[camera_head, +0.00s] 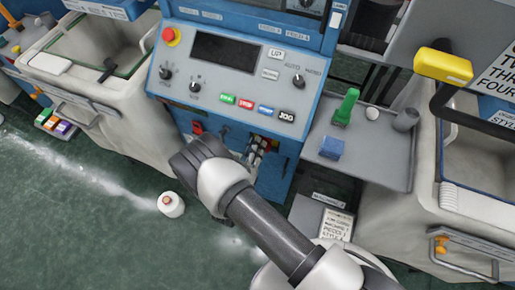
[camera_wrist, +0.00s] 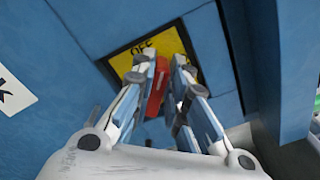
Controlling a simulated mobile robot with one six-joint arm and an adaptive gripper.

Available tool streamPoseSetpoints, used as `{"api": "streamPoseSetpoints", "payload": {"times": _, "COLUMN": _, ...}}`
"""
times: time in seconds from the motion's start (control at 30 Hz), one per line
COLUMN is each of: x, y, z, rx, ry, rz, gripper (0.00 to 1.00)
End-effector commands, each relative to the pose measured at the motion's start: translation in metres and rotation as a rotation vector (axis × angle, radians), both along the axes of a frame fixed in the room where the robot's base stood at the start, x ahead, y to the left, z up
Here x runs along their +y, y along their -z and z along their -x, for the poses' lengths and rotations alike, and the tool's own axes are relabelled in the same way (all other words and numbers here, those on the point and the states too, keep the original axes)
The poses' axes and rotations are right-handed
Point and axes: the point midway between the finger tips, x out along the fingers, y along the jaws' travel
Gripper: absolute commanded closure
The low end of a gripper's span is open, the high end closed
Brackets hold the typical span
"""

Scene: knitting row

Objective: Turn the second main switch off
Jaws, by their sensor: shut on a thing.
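In the wrist view, a red switch handle (camera_wrist: 155,92) stands between the two fingers of my gripper (camera_wrist: 166,72). My gripper is shut on it. Behind it is a yellow plate (camera_wrist: 128,62) on the blue cabinet, with the word OFF at its upper edge. The fingers cover much of the plate, so the handle's exact setting is hard to tell.
The control panel (camera_head: 232,85) with buttons and a red emergency knob (camera_head: 171,37) is above my arm. A grey shelf (camera_head: 372,170) holds a green item and a blue block. Large bins flank the machine.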

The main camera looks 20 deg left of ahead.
Motion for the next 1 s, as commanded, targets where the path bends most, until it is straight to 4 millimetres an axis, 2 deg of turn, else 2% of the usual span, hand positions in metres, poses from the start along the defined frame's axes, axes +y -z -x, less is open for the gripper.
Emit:
{"api": "streamPoseSetpoints", "payload": {"times": 0.6, "x": 0.004, "y": 0.0108, "z": -0.0002, "rx": 0.043, "ry": 0.0, "rz": 0.531, "gripper": 1.0}}
{"api": "streamPoseSetpoints", "payload": {"times": 1.0, "x": 0.0041, "y": 0.0131, "z": -0.0003, "rx": 0.055, "ry": 0.0, "rz": 0.687, "gripper": 1.0}}
